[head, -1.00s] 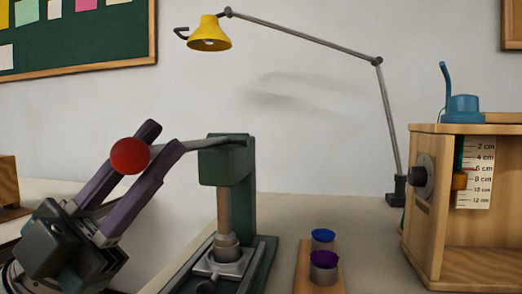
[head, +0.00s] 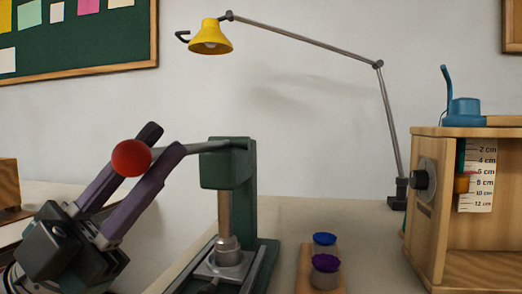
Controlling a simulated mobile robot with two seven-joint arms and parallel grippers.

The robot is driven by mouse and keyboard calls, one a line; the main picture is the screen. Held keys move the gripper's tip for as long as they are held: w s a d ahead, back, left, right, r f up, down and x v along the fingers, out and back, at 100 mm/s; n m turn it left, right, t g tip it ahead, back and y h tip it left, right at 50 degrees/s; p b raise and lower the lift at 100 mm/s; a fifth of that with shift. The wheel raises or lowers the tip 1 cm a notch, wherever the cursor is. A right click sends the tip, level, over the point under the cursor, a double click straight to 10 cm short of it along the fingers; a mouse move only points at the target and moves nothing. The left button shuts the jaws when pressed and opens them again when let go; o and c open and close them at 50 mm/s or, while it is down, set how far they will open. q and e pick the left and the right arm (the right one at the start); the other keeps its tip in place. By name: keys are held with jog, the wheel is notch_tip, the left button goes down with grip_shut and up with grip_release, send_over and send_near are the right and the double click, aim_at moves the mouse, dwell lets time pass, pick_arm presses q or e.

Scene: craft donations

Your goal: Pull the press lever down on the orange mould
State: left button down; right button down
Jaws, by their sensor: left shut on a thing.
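The green press (head: 243,200) stands on the table, left of centre. Its grey lever (head: 207,147) runs left from the press head, nearly level, to a red ball knob (head: 131,158). My left gripper (head: 152,150) has its two purple fingers on either side of the knob and is shut on it. The press's metal ram (head: 225,213) points down onto a grey metal piece (head: 226,257) on the press base. No orange mould can be made out under the ram. My right gripper is out of view.
A wooden box (head: 425,222) with a centimetre scale stands at the right. A yellow lamp (head: 211,37) arches overhead. Table between press and box is mostly clear.

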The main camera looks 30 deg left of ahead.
pick_arm(q)
jog(key=shift+s+d+f+m+g+h, duration=0.2)
jog(key=shift+d+m+g+h, duration=0.3)
jog(key=shift+d, duration=0.05)
jog(key=c, duration=1.1)
grip_release()
jog(key=shift+d, duration=0.15)
jog(key=shift+o, duration=0.9)
jog(key=shift+d, duration=0.25)
jog(key=o, duration=0.3)
jog(key=shift+o, duration=0.5)
jog(key=shift+s, duration=0.1)
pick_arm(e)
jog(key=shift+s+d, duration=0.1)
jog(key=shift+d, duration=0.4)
pick_arm(q)
jog(key=shift+a+f, duration=0.1)
